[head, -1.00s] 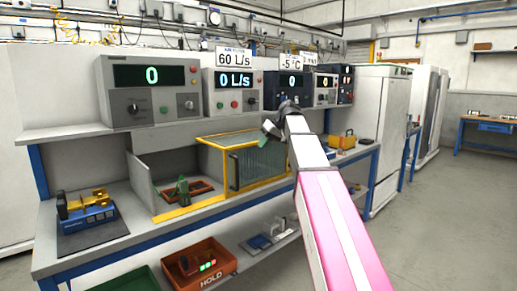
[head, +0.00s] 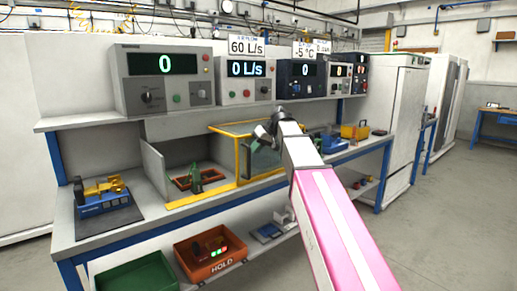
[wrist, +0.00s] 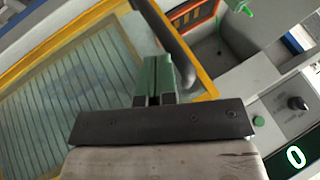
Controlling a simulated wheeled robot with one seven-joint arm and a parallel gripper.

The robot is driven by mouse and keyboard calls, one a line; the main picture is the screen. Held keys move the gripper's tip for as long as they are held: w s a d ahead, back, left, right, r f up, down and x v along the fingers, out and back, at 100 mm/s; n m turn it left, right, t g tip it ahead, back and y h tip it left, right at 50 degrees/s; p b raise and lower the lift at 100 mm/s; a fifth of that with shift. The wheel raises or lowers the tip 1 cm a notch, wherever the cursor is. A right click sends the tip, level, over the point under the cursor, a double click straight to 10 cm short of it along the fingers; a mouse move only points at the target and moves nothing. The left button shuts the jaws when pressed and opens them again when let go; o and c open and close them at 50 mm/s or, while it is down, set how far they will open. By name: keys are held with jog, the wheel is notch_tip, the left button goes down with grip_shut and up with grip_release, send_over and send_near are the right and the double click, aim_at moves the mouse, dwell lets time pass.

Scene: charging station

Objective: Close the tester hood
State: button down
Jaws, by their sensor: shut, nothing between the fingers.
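The tester hood (head: 239,160) is a yellow-framed, ribbed clear panel on the bench, at the right part of the tester bay. The left part of the bay is uncovered and shows a green part (head: 195,180) in an orange tray. My gripper (head: 262,132) is in front of the hood's upper part and hides some of it. In the wrist view the green fingers (wrist: 155,72) are together and empty. The hood's dark handle (wrist: 166,48) runs close beside the fingertips; I cannot tell whether they touch. The clear panel (wrist: 60,85) lies to the left.
Instruments with displays, including a large grey one (head: 165,80), stand on the shelf above. A blue and yellow fixture (head: 101,195) sits at the bench's left. A yellow toolbox (head: 355,131) is at the right. An orange HOLD bin (head: 212,270) is below. The right floor is clear.

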jog(key=s+a, duration=0.9)
jog(key=a, duration=0.4)
jog(key=s+a, duration=1)
jog(key=a, duration=0.3)
jog(key=shift+s+a, duration=0.15)
jog(key=shift+a, duration=0.1)
